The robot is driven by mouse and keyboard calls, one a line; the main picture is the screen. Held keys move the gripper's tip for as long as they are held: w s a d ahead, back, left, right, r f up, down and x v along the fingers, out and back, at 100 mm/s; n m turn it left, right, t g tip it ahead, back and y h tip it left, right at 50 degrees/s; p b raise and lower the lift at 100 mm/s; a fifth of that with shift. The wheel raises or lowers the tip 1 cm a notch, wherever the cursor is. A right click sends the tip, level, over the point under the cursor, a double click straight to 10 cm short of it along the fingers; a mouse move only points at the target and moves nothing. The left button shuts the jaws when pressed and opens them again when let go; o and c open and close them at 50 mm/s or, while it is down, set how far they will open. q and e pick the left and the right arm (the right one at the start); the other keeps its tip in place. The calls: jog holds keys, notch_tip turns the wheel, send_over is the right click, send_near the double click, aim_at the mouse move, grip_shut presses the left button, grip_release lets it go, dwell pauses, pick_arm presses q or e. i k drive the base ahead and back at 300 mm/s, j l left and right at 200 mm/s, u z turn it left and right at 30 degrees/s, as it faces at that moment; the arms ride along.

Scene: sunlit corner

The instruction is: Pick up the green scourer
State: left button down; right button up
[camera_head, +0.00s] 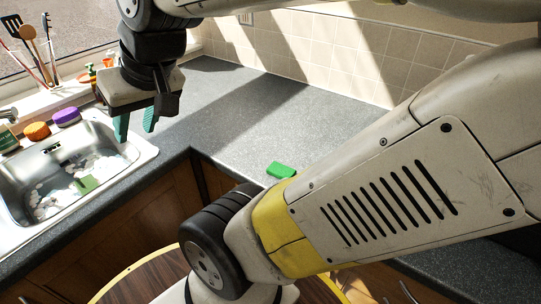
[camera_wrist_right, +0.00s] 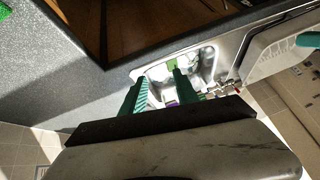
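A bright green block, which looks like a scourer (camera_head: 281,170), lies on the grey worktop near its front edge, right of the sink. A green patch at the top left corner of the wrist view (camera_wrist_right: 4,9) seems to be the same block. A second, flatter green piece (camera_head: 87,185) lies among suds in the sink; it also shows in the wrist view (camera_wrist_right: 173,62). I cannot tell for sure which is the scourer. My right gripper (camera_head: 136,131) is open and empty, held up beside the sink, apart from both. Its teal fingers show in the wrist view (camera_wrist_right: 160,74). My left gripper is out of view.
The metal sink (camera_head: 142,152) is at the left. Orange (camera_head: 37,131) and purple (camera_head: 67,117) sponges sit behind it. Utensils (camera_head: 32,40) stand by the window. The worktop (camera_head: 235,115) is clear toward the tiled wall.

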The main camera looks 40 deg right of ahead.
aim_at(278, 170)
jog(key=z, duration=0.4)
jog(key=k+l+z, duration=0.1)
jog(key=z, duration=0.35)
jog(key=l+z, duration=0.1)
jog(key=z, duration=0.3)
jog(key=l+z, duration=0.15)
jog(key=z, duration=0.25)
jog(key=k+j, duration=0.15)
jog(key=j, duration=0.2)
jog(key=k+j+u, duration=0.1)
jog(key=j, duration=0.2)
jog(key=k, duration=0.05)
